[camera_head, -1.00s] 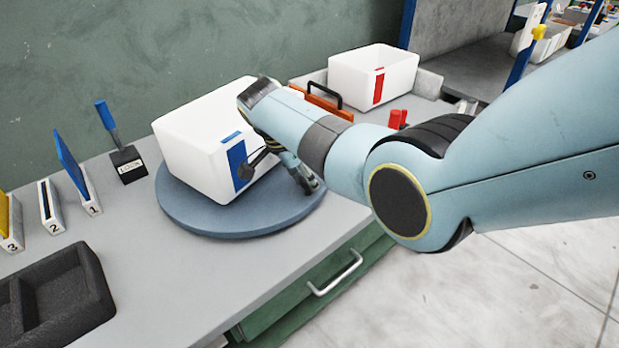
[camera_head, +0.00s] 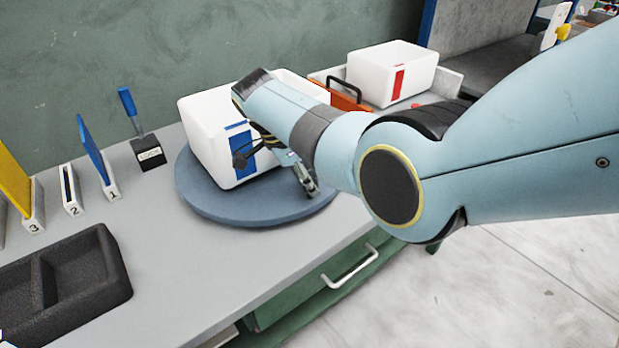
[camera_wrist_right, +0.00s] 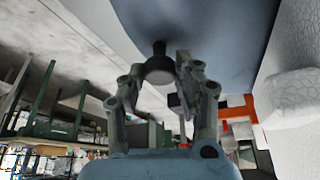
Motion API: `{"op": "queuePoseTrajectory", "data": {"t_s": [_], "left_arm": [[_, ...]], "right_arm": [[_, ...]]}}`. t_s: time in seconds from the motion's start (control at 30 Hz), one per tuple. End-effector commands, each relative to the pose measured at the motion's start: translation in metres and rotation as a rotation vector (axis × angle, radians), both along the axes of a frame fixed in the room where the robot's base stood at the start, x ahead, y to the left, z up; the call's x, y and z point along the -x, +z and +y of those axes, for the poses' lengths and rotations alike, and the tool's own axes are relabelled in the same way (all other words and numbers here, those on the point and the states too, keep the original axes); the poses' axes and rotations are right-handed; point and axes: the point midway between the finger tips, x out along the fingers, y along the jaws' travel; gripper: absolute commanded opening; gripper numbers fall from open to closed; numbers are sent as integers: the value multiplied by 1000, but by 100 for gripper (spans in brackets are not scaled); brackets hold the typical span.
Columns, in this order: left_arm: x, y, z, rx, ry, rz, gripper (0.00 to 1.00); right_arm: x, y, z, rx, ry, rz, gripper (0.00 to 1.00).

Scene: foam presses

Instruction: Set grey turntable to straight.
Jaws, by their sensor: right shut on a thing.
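The grey turntable (camera_head: 235,208) is a blue-grey round plate on the bench, and it also shows in the right wrist view (camera_wrist_right: 222,35). A white bin (camera_head: 203,140) with a blue stripe (camera_head: 241,156) stands on it, turned at an angle to the bench edge. My right gripper (camera_head: 308,184) is low at the plate's right front rim. In the right wrist view my right gripper (camera_wrist_right: 160,72) is shut on a dark knob (camera_wrist_right: 159,68) on a short post by the plate. My arm hides part of the bin and plate. My left gripper is not in view.
A lever block (camera_head: 149,152) and numbered slots (camera_head: 72,192) stand left of the plate. A black foam tray (camera_head: 108,258) is at front left. A white red-striped bin (camera_head: 385,72) and an orange object (camera_head: 345,100) are behind my arm. The front bench strip is clear.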

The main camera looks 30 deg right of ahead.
Motion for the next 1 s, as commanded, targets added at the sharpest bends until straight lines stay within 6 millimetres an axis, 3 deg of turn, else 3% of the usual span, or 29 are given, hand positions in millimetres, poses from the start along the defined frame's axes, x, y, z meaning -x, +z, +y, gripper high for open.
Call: {"op": "queuePoseTrajectory", "data": {"t_s": [0.27,0.3,0.47,0.77,1.0], "left_arm": [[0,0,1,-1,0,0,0],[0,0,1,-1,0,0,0],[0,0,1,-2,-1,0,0],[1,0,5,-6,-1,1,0],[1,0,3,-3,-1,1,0]], "right_arm": [[0,0,1,-2,0,0,0],[0,0,1,-2,0,0,34],[0,0,0,-1,0,1,54],[-1,2,1,-1,-1,-2,54],[-5,38,17,-4,1,-6,54]]}}
